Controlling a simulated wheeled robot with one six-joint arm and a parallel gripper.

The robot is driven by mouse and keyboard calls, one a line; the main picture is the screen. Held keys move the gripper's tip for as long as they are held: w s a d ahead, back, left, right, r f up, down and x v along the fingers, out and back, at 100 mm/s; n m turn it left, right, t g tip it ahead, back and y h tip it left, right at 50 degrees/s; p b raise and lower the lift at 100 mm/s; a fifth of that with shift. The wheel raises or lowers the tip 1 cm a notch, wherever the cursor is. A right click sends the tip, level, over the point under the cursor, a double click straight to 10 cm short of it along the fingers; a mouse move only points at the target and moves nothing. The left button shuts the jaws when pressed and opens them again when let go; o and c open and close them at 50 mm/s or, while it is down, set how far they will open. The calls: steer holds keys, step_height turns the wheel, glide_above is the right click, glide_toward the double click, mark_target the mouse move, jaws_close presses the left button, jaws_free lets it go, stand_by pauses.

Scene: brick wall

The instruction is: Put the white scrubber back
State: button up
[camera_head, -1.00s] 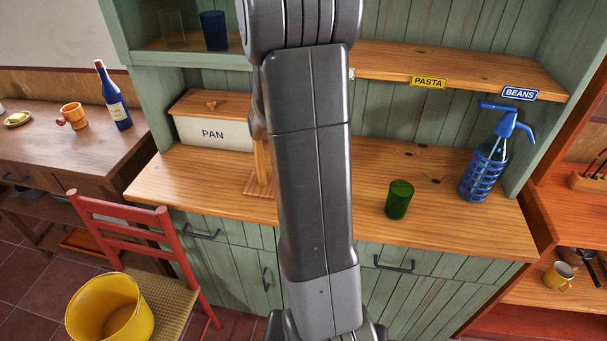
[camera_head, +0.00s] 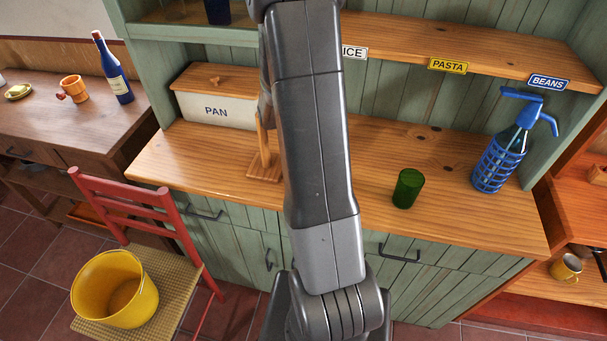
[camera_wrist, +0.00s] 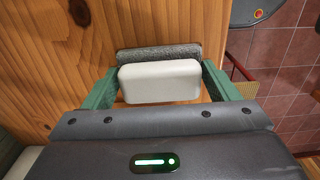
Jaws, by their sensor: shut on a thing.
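The white scrubber (camera_wrist: 160,82), a white block with a grey pad along its far side, sits between the green fingers of my gripper (camera_wrist: 158,88) in the wrist view. My gripper is shut on it. Wooden boards show beneath and around it; I cannot tell how high it is above them. In the head view my arm crosses the middle, and neither my gripper nor the scrubber shows there.
The wooden counter (camera_head: 330,190) holds a PAN box (camera_head: 215,110), a green glass (camera_head: 407,188) and a blue siphon bottle (camera_head: 500,155). A shelf (camera_head: 490,55) overhangs it. A red chair (camera_head: 125,195) with a yellow bucket (camera_head: 115,290) stands at front left.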

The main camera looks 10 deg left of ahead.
steer(key=shift+f, duration=1.1)
steer(key=shift+f, duration=0.2)
steer(key=o, duration=0.9)
steer(key=shift+r, duration=0.1)
step_height(320, 180, up, 12)
steer(key=shift+r+b, duration=0.1)
steer(key=shift+b, duration=0.3)
